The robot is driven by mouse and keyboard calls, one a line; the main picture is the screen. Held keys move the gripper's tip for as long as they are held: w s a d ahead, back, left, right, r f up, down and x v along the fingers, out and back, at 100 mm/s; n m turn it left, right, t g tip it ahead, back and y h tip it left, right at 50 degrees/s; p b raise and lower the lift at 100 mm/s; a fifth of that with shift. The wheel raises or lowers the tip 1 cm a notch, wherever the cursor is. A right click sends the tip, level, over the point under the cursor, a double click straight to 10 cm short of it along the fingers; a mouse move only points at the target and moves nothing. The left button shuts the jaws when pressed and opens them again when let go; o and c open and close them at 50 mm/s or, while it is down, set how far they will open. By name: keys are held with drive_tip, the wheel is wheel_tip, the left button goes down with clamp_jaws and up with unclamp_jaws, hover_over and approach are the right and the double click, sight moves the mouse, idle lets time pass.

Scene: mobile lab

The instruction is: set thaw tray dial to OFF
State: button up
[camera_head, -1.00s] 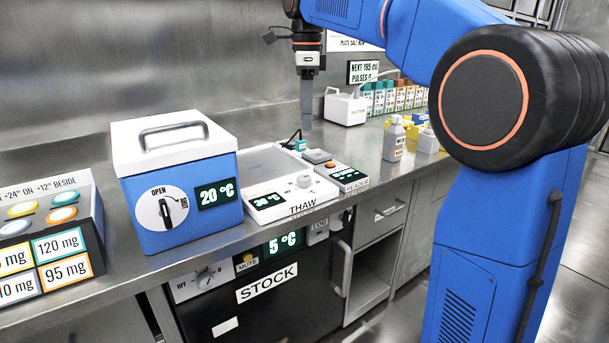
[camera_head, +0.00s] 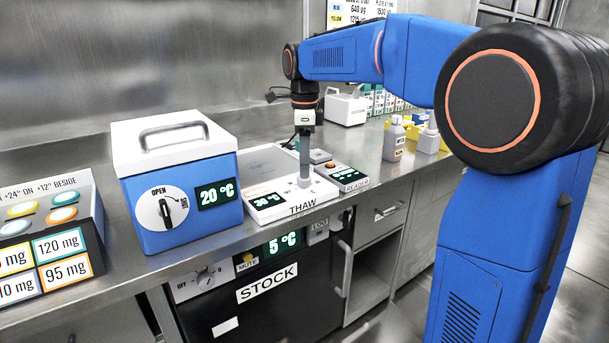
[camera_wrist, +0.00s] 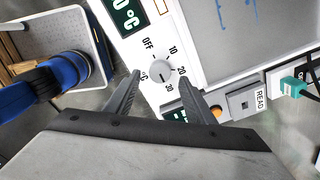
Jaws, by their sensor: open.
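The thaw tray (camera_head: 268,162) is a white unit labelled THAW on the counter, with a display (camera_head: 267,201) reading 30 °C. Its round pale dial (camera_wrist: 158,71) shows in the wrist view, ringed by OFF, 10, 20 and 30. The dial's mark seems to point towards 30. My gripper (camera_head: 304,180) points down at the dial and largely hides it in the head view. In the wrist view my gripper (camera_wrist: 160,82) is open, its two fingers apart on either side of the dial. I cannot tell whether they touch it.
A blue box (camera_head: 180,190) with a handled lid and its own OPEN dial stands left of the tray. The READER unit (camera_head: 348,177) sits close on the right. Bottles (camera_head: 394,140) stand farther right. The STOCK unit (camera_head: 267,285) is below the counter.

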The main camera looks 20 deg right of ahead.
sight(304, 181)
drive_tip(key=shift+f, duration=2.05)
drive_tip(key=c, duration=1.1)
